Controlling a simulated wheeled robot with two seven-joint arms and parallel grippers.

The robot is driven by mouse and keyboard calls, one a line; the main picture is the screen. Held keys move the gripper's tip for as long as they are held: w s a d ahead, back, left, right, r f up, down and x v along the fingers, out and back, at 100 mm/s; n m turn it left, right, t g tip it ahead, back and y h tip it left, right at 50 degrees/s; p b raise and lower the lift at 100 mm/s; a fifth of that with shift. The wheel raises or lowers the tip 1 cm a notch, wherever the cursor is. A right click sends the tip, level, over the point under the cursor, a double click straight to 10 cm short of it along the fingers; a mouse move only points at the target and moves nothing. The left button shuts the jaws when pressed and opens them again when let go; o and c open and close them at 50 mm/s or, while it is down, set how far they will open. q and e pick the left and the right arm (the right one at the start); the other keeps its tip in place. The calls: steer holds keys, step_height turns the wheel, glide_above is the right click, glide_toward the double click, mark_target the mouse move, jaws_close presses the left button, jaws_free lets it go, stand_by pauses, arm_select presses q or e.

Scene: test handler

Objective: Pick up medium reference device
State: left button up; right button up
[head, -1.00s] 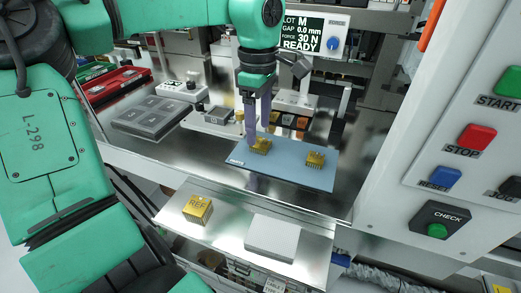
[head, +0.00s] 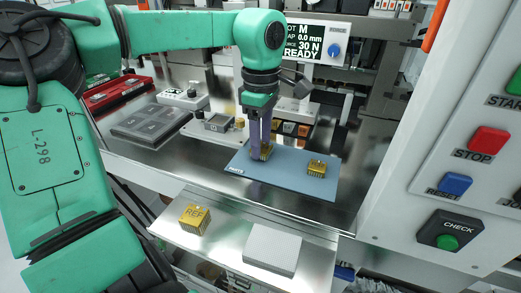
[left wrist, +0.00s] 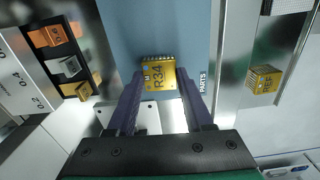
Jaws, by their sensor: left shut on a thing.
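My left gripper (head: 261,153) points down over the blue mat (head: 290,184). It is shut on a gold finned device marked R34 (left wrist: 158,76), with one finger on each side in the left wrist view. In the head view the fingers partly hide this device (head: 267,150); I cannot tell whether it touches the mat. A second gold device (head: 317,168) stands on the mat to the right. A gold block marked REF (head: 194,219) sits apart on the lower metal shelf; it also shows at the right of the left wrist view (left wrist: 265,84). My right gripper is out of view.
A white pad (head: 272,250) lies on the lower shelf right of the REF block. A grey tray (head: 150,124) and a red case (head: 118,92) stand at the left. A display (head: 312,40) reads LOT M and READY. A button panel (head: 455,190) bounds the right side.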

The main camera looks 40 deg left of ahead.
arm_select(q)
steer(key=shift+r+p, duration=1.7)
steer(key=shift+r, duration=0.4)
steer(key=shift+f, duration=0.1)
